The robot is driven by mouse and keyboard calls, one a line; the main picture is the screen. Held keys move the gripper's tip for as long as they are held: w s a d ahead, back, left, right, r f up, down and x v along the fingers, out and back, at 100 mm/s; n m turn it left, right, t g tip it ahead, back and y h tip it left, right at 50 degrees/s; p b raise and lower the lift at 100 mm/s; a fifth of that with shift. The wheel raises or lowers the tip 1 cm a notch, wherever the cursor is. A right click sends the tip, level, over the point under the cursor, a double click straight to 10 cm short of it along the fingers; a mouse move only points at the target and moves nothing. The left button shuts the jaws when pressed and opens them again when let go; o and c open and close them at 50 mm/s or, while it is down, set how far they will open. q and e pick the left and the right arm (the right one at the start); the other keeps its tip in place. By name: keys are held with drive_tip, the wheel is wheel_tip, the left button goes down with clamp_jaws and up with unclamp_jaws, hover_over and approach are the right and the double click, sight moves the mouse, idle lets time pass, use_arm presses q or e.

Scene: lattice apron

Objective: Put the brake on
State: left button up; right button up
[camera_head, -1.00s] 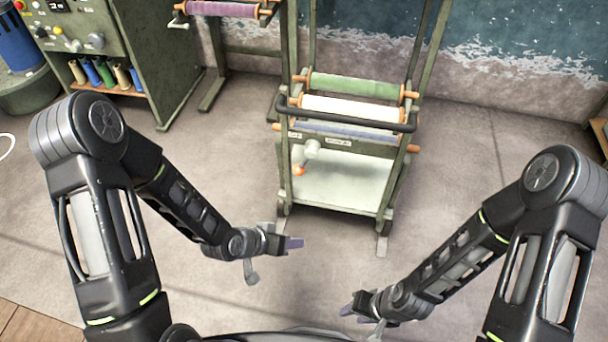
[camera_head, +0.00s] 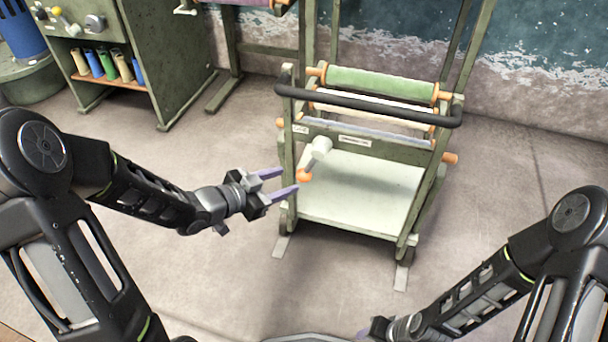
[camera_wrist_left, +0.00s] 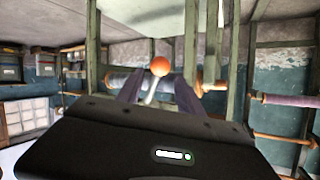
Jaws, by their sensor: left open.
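The brake lever (camera_head: 319,150) is a short grey handle with an orange ball knob (camera_head: 304,176) at its lower end. It is on the front panel of the green cart (camera_head: 380,160), tilted down to the left between two small white labels, whose text is too small to read. My left gripper (camera_head: 287,181) is open, its purple fingers pointing at the knob, the tips just left of it. In the left wrist view the knob (camera_wrist_left: 160,66) shows beyond and between the fingers. My right gripper (camera_head: 369,332) is low at the bottom edge, its fingers mostly cut off.
The cart has a black handlebar (camera_head: 370,105), rolls of cloth (camera_head: 380,84), a pale lower shelf (camera_head: 355,190) and feet jutting forward. A green cabinet (camera_head: 140,60) with coloured spools stands at the left. The floor before the cart is clear.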

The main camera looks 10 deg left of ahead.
sight(298, 177)
use_arm(q)
drive_tip(key=b+x, duration=0.3)
drive_tip(key=x, duration=0.4)
drive_tip(key=shift+f, duration=0.15)
drive_tip(key=shift+w+d, duration=0.2)
drive_tip(key=shift+w, duration=0.1)
drive_tip(key=shift+c, duration=0.3)
clamp_jaws()
idle(0.7)
